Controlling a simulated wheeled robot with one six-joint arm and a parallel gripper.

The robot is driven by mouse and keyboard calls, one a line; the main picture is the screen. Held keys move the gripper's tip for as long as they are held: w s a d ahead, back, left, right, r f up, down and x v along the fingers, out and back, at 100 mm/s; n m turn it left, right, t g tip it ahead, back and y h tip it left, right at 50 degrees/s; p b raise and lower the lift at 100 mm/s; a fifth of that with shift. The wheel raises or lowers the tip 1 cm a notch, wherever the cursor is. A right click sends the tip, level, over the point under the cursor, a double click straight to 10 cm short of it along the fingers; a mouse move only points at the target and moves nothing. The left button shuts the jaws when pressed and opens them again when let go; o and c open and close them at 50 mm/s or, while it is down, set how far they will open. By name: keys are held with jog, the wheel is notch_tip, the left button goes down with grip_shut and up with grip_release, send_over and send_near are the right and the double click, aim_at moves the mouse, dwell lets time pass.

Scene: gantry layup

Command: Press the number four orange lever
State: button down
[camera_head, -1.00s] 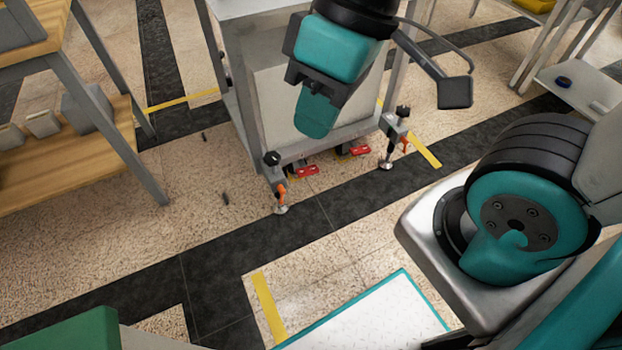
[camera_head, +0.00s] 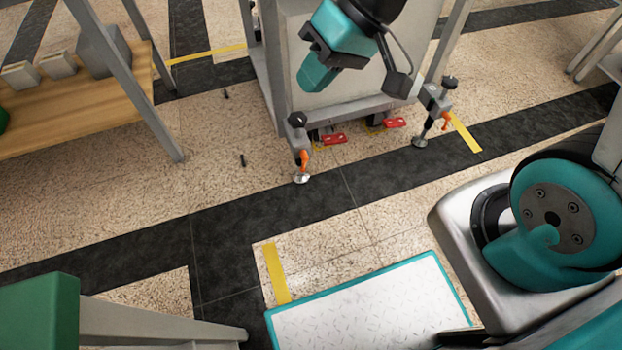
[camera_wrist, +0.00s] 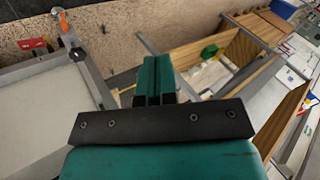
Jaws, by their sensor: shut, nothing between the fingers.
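Two orange levers show in the head view, one on the near left foot of the grey cart (camera_head: 304,158) and one on its right foot (camera_head: 445,121). No number is readable on either, so I cannot tell which is number four. The wrist view shows an orange lever (camera_wrist: 62,20) at the top left. My gripper (camera_head: 313,77) is teal, shut and empty, in front of the cart's panel and above the levers. In the wrist view, its fingers (camera_wrist: 157,75) are together and away from the lever.
Red pedals (camera_head: 333,139) (camera_head: 395,122) sit low under the cart's front edge. A wooden shelf bench (camera_head: 100,105) stands at the left, and a table (camera_head: 597,50) at the upper right.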

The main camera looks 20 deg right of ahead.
aim_at(304, 165)
jog(key=w+d+f+m+t+b, duration=0.1)
jog(key=w+d+f+m+b, duration=0.2)
jog(key=f, duration=0.7)
jog(key=w+d+f+m+t+y+b, duration=0.1)
jog(key=w+f+m+t+b, duration=0.3)
jog(key=f, duration=0.6)
jog(key=w+d+f+m+g+b, duration=0.1)
jog(key=w+d+f+b, duration=0.2)
jog(key=f, duration=0.7)
jog(key=d+f+m+t+h+b, duration=0.1)
jog(key=d+f+m+b, duration=0.1)
jog(key=f, duration=0.7)
jog(key=s+d+f+m+t+h+b, duration=0.1)
jog(key=d+f+m+t+b, duration=0.1)
jog(key=f, duration=0.7)
jog(key=d+m+b, duration=0.1)
jog(key=m+b, duration=0.1)
jog(key=b, duration=0.1)
jog(key=shift+d+f+m+h+b, duration=0.3)
jog(key=shift+f+m+b, duration=0.1)
jog(key=w+a+f+b, duration=0.6)
jog(key=w+b, duration=0.1)
jog(key=w, duration=0.2)
jog(key=shift+w+a+b, duration=0.25)
jog(key=shift+a+b, duration=0.05)
jog(key=shift+a, duration=0.1)
